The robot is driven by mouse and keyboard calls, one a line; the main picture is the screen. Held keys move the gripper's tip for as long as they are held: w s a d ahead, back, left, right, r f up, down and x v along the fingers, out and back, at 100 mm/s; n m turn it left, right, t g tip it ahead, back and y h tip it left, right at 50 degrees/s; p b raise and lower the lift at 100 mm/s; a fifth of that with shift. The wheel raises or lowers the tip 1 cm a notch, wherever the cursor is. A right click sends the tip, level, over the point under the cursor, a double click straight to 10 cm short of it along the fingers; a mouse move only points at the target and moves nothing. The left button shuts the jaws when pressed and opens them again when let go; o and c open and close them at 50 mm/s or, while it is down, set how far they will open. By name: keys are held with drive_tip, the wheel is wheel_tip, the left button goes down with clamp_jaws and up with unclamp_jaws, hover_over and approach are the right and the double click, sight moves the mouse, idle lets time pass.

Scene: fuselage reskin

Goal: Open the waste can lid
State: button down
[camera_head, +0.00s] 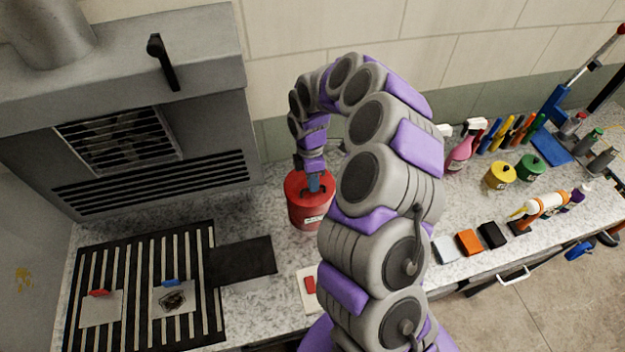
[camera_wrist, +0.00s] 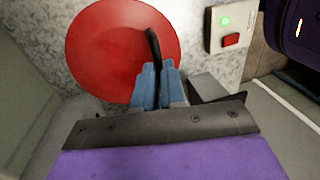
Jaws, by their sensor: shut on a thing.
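The red waste can (camera_head: 308,208) stands upright on the speckled counter, left of my arm in the head view. Its round red lid (camera_wrist: 105,50) fills the upper left of the wrist view and looks seated on the can. A thin dark handle (camera_wrist: 152,46) rises from the lid. My gripper (camera_wrist: 157,78) is shut on this handle, with its blue fingertips close together around it. In the head view my gripper (camera_head: 314,183) points down onto the lid. The fingers hide the lower part of the handle.
A metal fume hood (camera_head: 130,100) and a slotted black grille (camera_head: 140,290) are on the left. A panel with a red button (camera_wrist: 231,40) lies near the can. Yellow (camera_head: 499,178) and green (camera_head: 531,168) cans, bottles and blocks stand on the right.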

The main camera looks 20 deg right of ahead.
drive_tip(key=shift+w+r, duration=0.15)
drive_tip(key=shift+w, duration=0.05)
idle(0.4)
